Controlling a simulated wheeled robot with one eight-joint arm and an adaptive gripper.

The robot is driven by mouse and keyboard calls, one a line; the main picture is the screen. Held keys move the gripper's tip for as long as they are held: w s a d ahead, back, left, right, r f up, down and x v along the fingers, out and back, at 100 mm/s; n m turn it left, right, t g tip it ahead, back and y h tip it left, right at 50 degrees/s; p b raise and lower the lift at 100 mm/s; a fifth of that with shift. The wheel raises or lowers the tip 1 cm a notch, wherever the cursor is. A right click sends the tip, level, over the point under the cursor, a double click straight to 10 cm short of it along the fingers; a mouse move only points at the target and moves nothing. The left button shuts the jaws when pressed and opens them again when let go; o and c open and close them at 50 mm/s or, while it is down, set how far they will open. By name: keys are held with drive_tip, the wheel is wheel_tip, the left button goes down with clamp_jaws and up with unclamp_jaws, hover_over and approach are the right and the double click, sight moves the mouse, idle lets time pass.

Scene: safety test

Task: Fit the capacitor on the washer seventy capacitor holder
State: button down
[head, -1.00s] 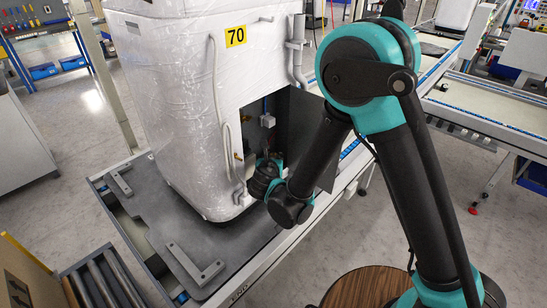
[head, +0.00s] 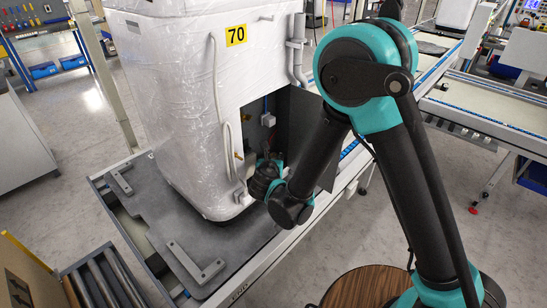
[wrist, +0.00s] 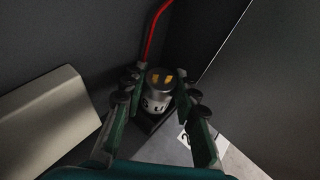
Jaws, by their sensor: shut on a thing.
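The capacitor (wrist: 158,100) is a silver cylinder with dark markings, a dark top and two yellow terminals. It stands between the fingers of my gripper (wrist: 161,90), which is shut on it. A dark base (wrist: 148,128) shows around the capacitor's lower end; I cannot tell whether this is the holder or whether the capacitor is seated in it. In the head view, the white plastic-wrapped washer (head: 180,90) bears a yellow label "70" (head: 236,36). My gripper (head: 262,178) reaches into the opening low on its side, and its fingertips are hard to make out.
A red tube or wire (wrist: 154,32) rises behind the capacitor. A pale slanted panel (wrist: 50,118) is at left, dark walls around. The washer stands on a grey pallet (head: 150,215) on a conveyor. A dark open panel (head: 307,130) borders the opening's right side.

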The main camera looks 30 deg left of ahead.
drive_tip(key=shift+f, duration=0.1)
idle(0.3)
drive_tip(key=c, duration=1.1)
unclamp_jaws()
drive_tip(key=v, duration=1.2)
